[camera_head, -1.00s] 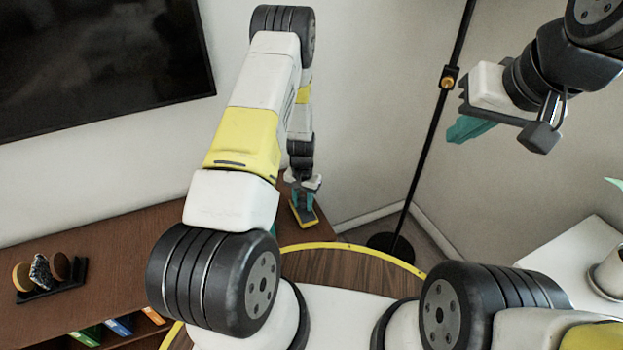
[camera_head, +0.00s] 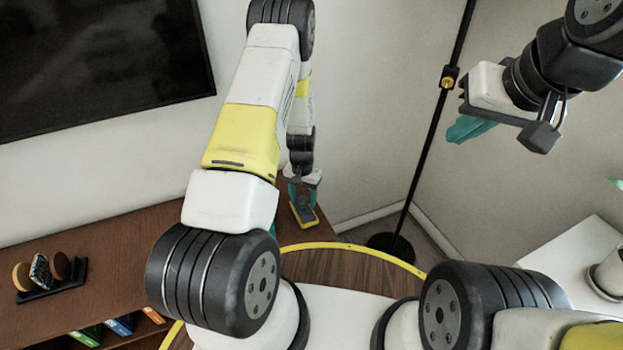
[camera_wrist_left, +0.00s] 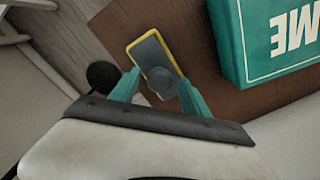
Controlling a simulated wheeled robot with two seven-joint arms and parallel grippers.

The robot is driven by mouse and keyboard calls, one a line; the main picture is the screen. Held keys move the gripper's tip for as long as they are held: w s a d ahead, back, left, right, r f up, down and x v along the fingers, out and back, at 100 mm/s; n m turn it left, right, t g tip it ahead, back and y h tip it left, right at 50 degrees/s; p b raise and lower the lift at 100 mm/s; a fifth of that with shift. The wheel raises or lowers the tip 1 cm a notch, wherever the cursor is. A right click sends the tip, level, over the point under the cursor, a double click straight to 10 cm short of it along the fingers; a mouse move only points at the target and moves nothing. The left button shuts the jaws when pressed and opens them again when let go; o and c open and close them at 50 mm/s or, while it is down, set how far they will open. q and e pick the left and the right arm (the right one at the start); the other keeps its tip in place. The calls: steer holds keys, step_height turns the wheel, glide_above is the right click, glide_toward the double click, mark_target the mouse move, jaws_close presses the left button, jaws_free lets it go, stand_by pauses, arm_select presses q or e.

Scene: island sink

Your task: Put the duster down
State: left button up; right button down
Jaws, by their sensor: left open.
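The duster (camera_head: 304,214) is a flat grey piece with a yellow rim. It lies on the brown wooden cabinet top near its right end. In the left wrist view the duster (camera_wrist_left: 152,56) has a round dark knob on it. My left gripper (camera_head: 303,191) is directly above it and open. In the left wrist view its teal fingers (camera_wrist_left: 158,80) stand spread on either side of the knob, seemingly apart from it. My right gripper (camera_head: 472,129) is raised at the upper right, far from the duster; its teal fingers show no clear gap.
A teal box with white letters (camera_wrist_left: 270,40) lies on the cabinet beside the duster. A dark rack with round items (camera_head: 48,278) stands at the cabinet's left. A black lamp pole (camera_head: 432,140) rises just right of the cabinet. A screen (camera_head: 95,60) hangs on the wall.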

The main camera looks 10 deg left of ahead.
arm_select(q)
step_height(320, 180, up, 10)
step_height(320, 180, up, 10)
steer(key=t, duration=0.1)
glide_above(303, 200)
steer(key=s+d+r+n+t+h, duration=0.15)
steer(key=s+r, duration=0.35)
steer(key=r, duration=0.8)
steer(key=s+r+t, duration=0.2)
steer(key=s+r, duration=0.5)
steer(key=s, duration=0.2)
steer(key=s+r+t, duration=0.1)
steer(key=s+r, duration=0.5)
steer(key=s, duration=0.4)
steer(key=shift+s+d+r+t+h, duration=0.15)
steer(key=shift+d+r+t+h, duration=0.2)
steer(key=shift+d+r, duration=0.05)
